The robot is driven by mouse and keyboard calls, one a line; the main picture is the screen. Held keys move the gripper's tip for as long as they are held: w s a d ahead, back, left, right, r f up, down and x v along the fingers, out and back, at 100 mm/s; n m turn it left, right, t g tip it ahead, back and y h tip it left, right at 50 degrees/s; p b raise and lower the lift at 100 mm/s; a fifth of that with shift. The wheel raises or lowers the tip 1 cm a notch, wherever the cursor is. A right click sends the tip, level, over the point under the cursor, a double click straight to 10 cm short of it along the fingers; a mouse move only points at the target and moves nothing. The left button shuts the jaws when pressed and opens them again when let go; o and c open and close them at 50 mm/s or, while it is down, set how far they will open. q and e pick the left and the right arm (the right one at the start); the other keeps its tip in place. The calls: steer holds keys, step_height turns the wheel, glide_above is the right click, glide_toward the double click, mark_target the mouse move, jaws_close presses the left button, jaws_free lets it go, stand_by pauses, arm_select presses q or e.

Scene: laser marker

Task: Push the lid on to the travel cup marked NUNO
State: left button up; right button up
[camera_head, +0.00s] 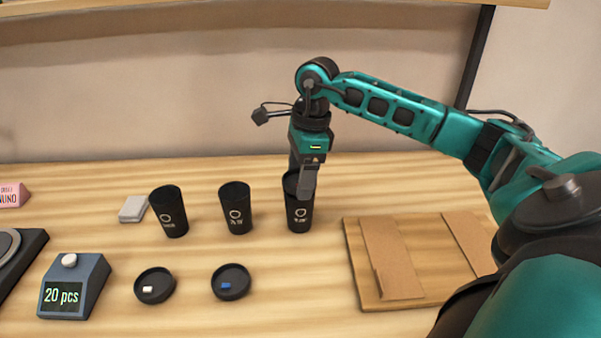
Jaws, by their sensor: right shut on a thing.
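Three black tapered travel cups stand upright in a row: a left cup (169,212), a middle cup (236,208) and a right-hand cup (298,216). Each has a white ring mark with small lettering that I cannot read. Two round black lids lie in front of them, one with a small white piece (155,286) and one with a blue piece (231,283). My right gripper (306,190) points down at the right-hand cup and looks shut on its rim; its fingers hide part of the rim and front wall. My left gripper is not in view.
A counter box (73,287) showing "20 pcs" is at the lower left, beside a dark device (20,254). A small white block (133,209) lies behind. A wooden board (410,296) with brown strips lies right.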

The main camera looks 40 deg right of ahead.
steer(key=o, duration=1.1)
steer(key=shift+c, duration=0.2)
steer(key=shift+r+p, duration=2.8)
steer(key=shift+r, duration=0.75)
steer(key=shift+c, duration=0.5)
